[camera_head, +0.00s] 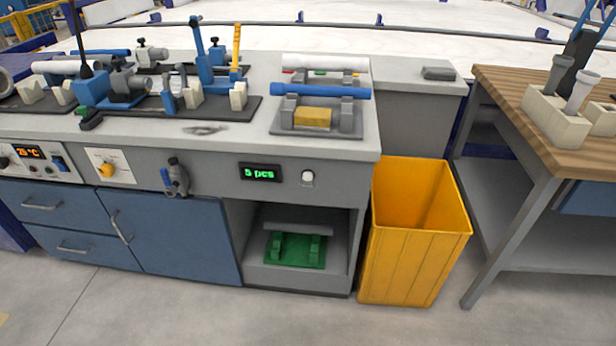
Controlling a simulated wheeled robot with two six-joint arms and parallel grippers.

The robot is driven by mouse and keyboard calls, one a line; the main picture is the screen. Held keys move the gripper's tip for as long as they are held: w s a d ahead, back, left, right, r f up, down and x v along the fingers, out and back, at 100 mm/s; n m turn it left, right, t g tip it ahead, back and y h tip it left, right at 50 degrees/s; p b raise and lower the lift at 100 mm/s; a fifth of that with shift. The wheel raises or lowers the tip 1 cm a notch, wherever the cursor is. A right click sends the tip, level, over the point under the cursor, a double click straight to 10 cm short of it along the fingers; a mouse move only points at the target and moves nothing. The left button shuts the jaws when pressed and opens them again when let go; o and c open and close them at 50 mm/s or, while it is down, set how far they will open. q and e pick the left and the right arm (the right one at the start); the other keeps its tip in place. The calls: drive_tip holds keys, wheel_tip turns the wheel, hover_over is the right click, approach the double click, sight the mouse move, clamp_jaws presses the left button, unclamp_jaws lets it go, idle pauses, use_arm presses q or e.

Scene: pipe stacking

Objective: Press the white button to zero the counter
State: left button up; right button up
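The white button (308,178) sits on the grey front panel of the workbench, under the right part of the bench top. It is small and rounded. The counter display (260,173) is just left of the button and shows green text that reads "5 pcs". Neither of my grippers is in the head view, and nothing covers the button or the display.
A yellow bin (414,230) stands on the floor right of the bench. Above the button, a blue pipe (320,90) lies on grey supports. An open shelf with a green holder (296,250) is below. A wooden-topped table (520,90) stands at right.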

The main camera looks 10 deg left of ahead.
use_arm(q)
clamp_jaws()
idle(1.4)
